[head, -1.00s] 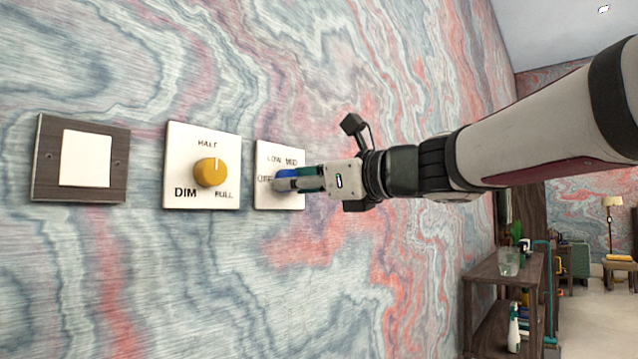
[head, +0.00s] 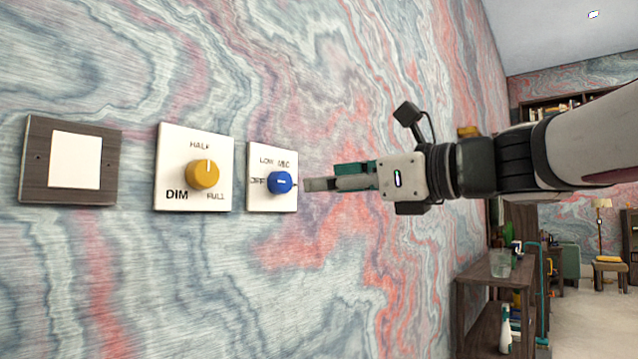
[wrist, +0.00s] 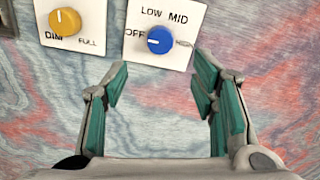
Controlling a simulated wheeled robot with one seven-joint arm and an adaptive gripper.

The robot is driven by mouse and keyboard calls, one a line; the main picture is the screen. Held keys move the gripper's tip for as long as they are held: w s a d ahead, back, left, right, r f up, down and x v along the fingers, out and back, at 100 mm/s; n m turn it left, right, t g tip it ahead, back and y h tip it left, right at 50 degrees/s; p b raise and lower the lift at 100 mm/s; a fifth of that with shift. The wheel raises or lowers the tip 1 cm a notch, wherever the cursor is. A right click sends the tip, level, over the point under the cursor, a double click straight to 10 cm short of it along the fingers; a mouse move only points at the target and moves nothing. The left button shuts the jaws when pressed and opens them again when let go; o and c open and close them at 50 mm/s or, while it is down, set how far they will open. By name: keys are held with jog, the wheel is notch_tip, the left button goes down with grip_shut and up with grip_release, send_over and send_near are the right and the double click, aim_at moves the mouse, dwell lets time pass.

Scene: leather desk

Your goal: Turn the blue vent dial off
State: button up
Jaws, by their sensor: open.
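The blue vent dial (head: 280,182) is on a white wall plate (head: 258,203) marked OFF, LOW and MID, with a fourth label at the right partly hidden in the head view. In the wrist view the blue dial (wrist: 160,40) shows a short light mark lying roughly level. It seems to be on the OFF side, but I cannot be sure. My gripper (head: 312,184) is open and empty, out from the wall and apart from the dial. In the wrist view my gripper (wrist: 160,76) has its fingers spread below the dial.
A yellow dial (head: 202,174) marked DIM, HALF and FULL is on a white plate to the left. Further left is a wood-framed white switch (head: 75,160). A dark shelf (head: 487,270) with a glass and bottles stands at the lower right. The wall around the plates is clear.

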jog(key=shift+v, duration=1.55)
